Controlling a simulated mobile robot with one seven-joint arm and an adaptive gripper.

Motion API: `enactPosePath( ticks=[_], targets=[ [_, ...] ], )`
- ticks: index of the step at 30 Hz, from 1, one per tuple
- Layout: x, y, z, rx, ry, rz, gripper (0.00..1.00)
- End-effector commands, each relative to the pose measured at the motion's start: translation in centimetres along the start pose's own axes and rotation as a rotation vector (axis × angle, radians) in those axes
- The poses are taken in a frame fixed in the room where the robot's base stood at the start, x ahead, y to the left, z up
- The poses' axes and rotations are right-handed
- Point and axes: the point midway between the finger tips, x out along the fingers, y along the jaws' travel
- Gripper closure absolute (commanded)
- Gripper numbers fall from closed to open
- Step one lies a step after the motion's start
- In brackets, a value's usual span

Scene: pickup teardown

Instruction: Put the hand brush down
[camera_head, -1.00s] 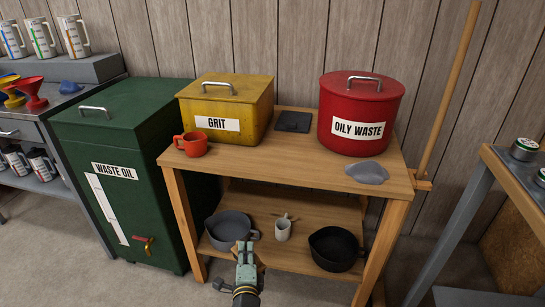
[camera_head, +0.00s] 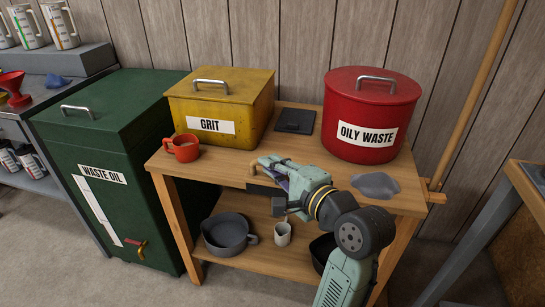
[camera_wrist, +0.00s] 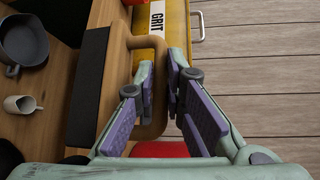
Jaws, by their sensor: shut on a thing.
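In the wrist view, the looped wooden handle (camera_wrist: 156,128) lies between the purple pads of my gripper (camera_wrist: 160,72), and the dark bristle strip (camera_wrist: 82,85) lies to the left. I cannot tell whether the brush touches the wooden table (camera_head: 225,165).
On the tabletop stand a red mug (camera_head: 182,149), yellow GRIT box (camera_head: 222,105), black flat piece (camera_head: 296,120), red OILY WASTE bin (camera_head: 370,110) and grey rag (camera_head: 375,185). The middle is clear. A grey pan (camera_head: 226,235) and cup (camera_head: 282,234) sit below. A pole (camera_head: 480,90) leans right.

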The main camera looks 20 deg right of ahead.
Motion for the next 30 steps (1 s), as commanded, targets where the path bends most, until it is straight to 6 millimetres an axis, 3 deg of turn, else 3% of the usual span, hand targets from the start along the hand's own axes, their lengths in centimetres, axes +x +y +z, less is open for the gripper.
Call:
enactPosePath(
  ticks=[15, 22, 30],
  targets=[
    [10.8, -1.5, -7.1, 0.001, 0.001, 0.001, 1.00],
    [12.3, -1.3, -8.1, 0.001, 0.002, 0.001, 1.00],
    [12.7, 1.9, -8.6, 0.003, 0.003, 0.001, 1.00]
  ],
)
